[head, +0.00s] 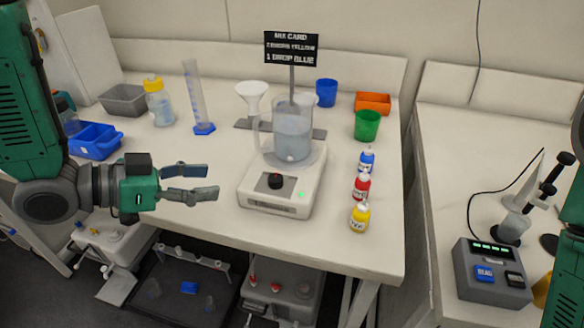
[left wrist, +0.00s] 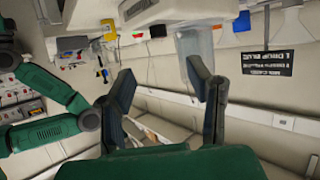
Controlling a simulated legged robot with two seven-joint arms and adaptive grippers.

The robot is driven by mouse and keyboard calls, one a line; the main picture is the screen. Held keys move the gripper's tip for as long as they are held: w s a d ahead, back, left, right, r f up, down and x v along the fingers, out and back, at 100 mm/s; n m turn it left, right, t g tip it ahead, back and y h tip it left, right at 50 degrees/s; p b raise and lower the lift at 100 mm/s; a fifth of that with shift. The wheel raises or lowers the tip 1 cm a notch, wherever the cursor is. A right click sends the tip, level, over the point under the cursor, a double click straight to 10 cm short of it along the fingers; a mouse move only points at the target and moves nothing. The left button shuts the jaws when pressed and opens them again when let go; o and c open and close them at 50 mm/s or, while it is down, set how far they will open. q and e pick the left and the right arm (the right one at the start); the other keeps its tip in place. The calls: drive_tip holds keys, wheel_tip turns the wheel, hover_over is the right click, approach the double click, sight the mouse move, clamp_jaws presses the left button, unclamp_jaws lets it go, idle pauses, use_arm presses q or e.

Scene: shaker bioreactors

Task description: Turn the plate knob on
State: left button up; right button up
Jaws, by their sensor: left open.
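The plate knob (head: 275,181) is a black dial on the front of the white stirring hot plate (head: 262,206), with a small green light to its right. A glass beaker (head: 293,132) of clear liquid stands on the plate; a beaker-like clear vessel also shows in the left wrist view (left wrist: 194,45). My left gripper (head: 213,182) is open and empty, to the left of the plate and apart from the knob, its fingers pointing right towards it. Its two fingers (left wrist: 163,78) are spread in the left wrist view. My right gripper cannot be made out.
A funnel (head: 252,92) and a cylinder (head: 196,95) stand behind. Blue (head: 367,160), red (head: 362,186) and yellow (head: 360,217) bottles line the plate's right. A sign (head: 291,47) rises behind the beaker. Bench between gripper and plate is clear.

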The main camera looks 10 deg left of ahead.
sight(273, 178)
use_arm(q)
drive_tip(key=b+x, duration=1.1)
drive_tip(key=x, duration=0.2)
drive_tip(key=shift+w+f+b, duration=0.1)
drive_tip(key=shift+f+b, duration=0.05)
drive_tip(key=shift+b, duration=0.25)
drive_tip(key=shift+w+d, duration=0.2)
drive_tip(key=shift+d, duration=0.45)
drive_tip(key=shift+a, duration=0.4)
clamp_jaws()
drive_tip(key=shift+d, duration=0.1)
